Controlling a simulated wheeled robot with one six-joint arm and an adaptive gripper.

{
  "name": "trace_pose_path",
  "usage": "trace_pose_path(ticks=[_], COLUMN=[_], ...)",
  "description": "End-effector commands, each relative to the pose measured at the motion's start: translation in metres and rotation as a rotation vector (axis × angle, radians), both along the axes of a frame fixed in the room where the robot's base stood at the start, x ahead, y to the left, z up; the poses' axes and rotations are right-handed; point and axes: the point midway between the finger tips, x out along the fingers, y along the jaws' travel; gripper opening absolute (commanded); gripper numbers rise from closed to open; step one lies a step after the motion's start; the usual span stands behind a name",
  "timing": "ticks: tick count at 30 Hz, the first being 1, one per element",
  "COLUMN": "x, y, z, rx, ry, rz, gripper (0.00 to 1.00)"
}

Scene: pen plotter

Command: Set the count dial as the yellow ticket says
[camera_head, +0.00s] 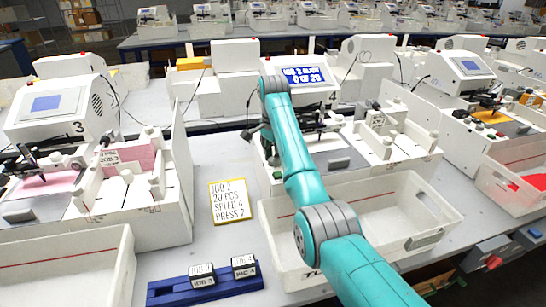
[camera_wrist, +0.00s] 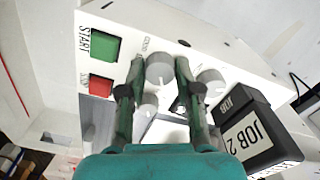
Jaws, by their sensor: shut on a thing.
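In the wrist view my gripper (camera_wrist: 160,65) is closed around a grey round dial (camera_wrist: 160,73) on the white machine's panel, one finger on each side. A small label beside it looks like COUNT, but the print is blurred. The dial's setting cannot be read. The yellow ticket (camera_head: 231,202) lies flat on the table in the head view and reads JOB 2, 20 PCS, SPEED 4, PRESS 7. The machine's blue screen (camera_head: 304,77) shows JOB 2 and a second line that looks like 0 OF 20. My arm hides the dial in the head view.
A second grey dial (camera_wrist: 211,82) is right of my fingers. A green START button (camera_wrist: 106,46) and a red button (camera_wrist: 101,85) are on the left. A black block marked JOB 2 (camera_wrist: 243,128) stands close on the right. A white bin (camera_head: 432,213) sits in front.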

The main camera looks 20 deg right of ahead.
Motion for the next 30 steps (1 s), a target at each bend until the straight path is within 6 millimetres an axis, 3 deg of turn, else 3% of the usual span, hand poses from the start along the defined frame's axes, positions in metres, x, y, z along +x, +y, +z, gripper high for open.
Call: trace_pose_path(ticks=[8, 9, 12, 23, 30], x=[-0.0002, -0.0002, -0.0002, -0.0001, 0.0001], y=[0.0006, 0.0006, 0.0005, 0.0002, 0.0001], z=[-0.0008, -0.0008, -0.0007, -0.0002, -0.0001], rx=[0.001, 0.001, 0.001, 0.0, 0.0], ry=[0.001, 0.001, 0.001, 0.0, 0.0], rz=[0.001, 0.001, 0.001, 0.015, 0.165], gripper=[0.0, 0.38, 0.59, 0.59, 0.59])
